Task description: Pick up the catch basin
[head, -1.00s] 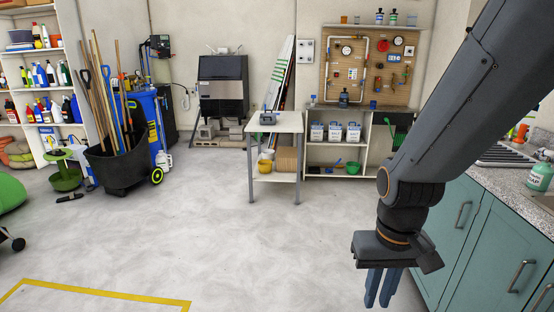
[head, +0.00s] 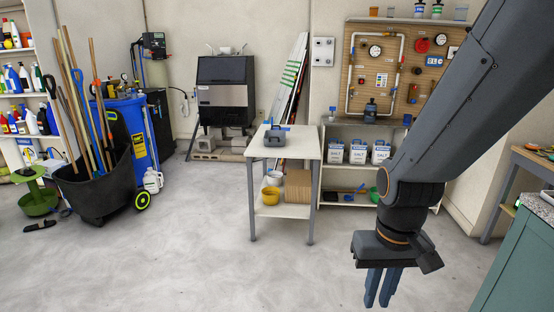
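I cannot tell for sure which thing is the catch basin. Candidates are a yellow basin (head: 270,195) and a white bucket (head: 274,178) on the lower shelf of a small white table (head: 307,150), and a green bowl (head: 374,195) on the shelf unit's floor behind. A grey device (head: 275,137) with blue parts sits on the table top. My gripper (head: 378,302) hangs at the lower right, fingers pointing down. Its two blue fingers show a narrow gap with nothing between them. It is nearer to me than the table and touches nothing.
A black ice maker (head: 226,92) stands on blocks at the back wall. Left are a black bin (head: 97,185) of tools and a blue barrel (head: 130,140). A teal cabinet (head: 520,265) is at the right edge. The floor (head: 200,260) before the table is clear.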

